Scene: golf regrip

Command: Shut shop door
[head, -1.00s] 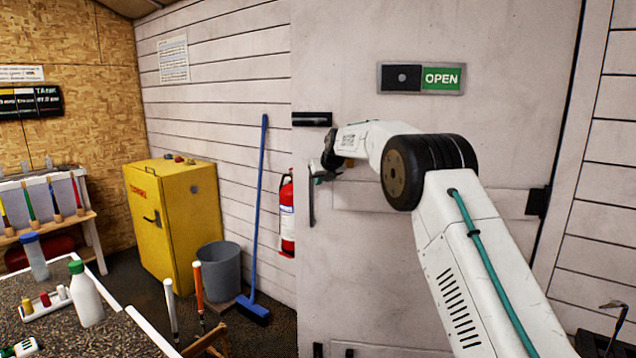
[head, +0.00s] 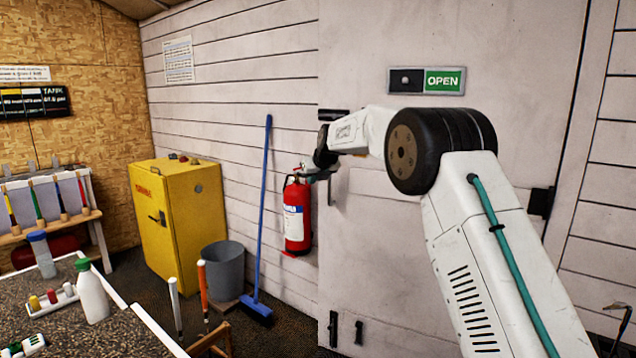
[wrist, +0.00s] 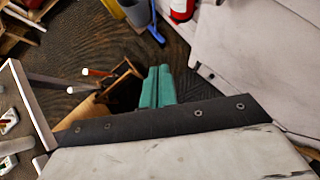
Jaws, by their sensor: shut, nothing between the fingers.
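The shop door (head: 400,250) is a pale panel with a green OPEN sign (head: 427,81) and a dark hinge (head: 540,203) at its right side. Its free left edge stands beside the red extinguisher. A grey vertical handle (head: 330,191) is near that edge, below a black fitting (head: 333,115). My gripper (head: 314,172) is at the door's left edge, just above and left of the handle, partly hidden by my wrist. Contact cannot be told. In the wrist view my teal fingers (wrist: 157,82) are together and empty, with the pale door (wrist: 255,50) to their right.
A red extinguisher (head: 296,217) hangs on the plank wall close to my gripper. A blue broom (head: 262,210), grey bucket (head: 223,268) and yellow cabinet (head: 180,215) stand left of it. A workbench (head: 60,305) fills the lower left. Dark floor lies between.

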